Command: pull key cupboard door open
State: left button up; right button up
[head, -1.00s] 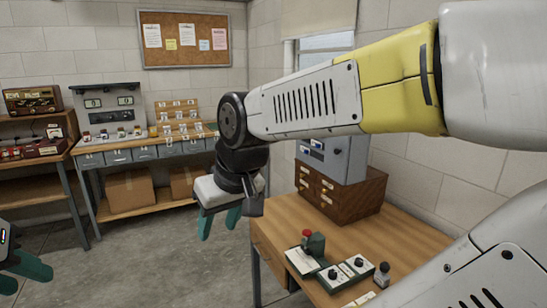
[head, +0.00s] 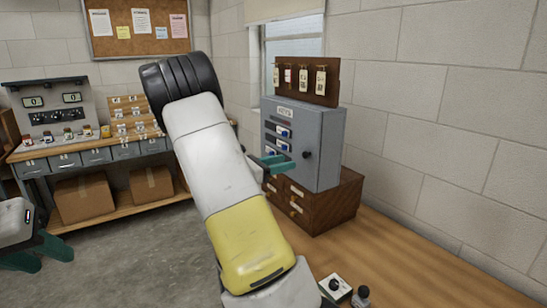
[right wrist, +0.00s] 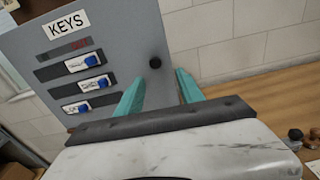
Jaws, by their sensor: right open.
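The key cupboard (head: 331,125) is a grey box with a KEYS label, on a wooden drawer unit. Its door (right wrist: 125,35) looks shut and carries slots with blue-and-white tags. The round black knob (head: 307,155) is on the door's right side; it also shows in the right wrist view (right wrist: 155,62). My right gripper (head: 285,158) is open and empty in front of the door. In the right wrist view its teal fingers (right wrist: 158,88) point at the door, with the knob beyond and between them, apparently untouched. My left gripper (head: 52,251) is open and empty at the far left.
The wooden drawer unit (head: 335,203) stands on a wooden desk (head: 420,265) against the block wall. A board with hanging tags (head: 307,78) rises behind the cupboard. Small devices (head: 335,287) lie near the desk's front. A workbench (head: 100,160) stands at the back left.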

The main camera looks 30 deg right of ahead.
aim_at(304, 155)
jog(key=d, duration=0.2)
jog(key=w+d, duration=0.1)
jog(key=d, duration=0.4)
jog(key=shift+w+d+r, duration=0.1)
jog(key=shift+w+d, duration=0.1)
jog(key=shift+d, duration=0.1)
grip_shut()
dwell(1.2)
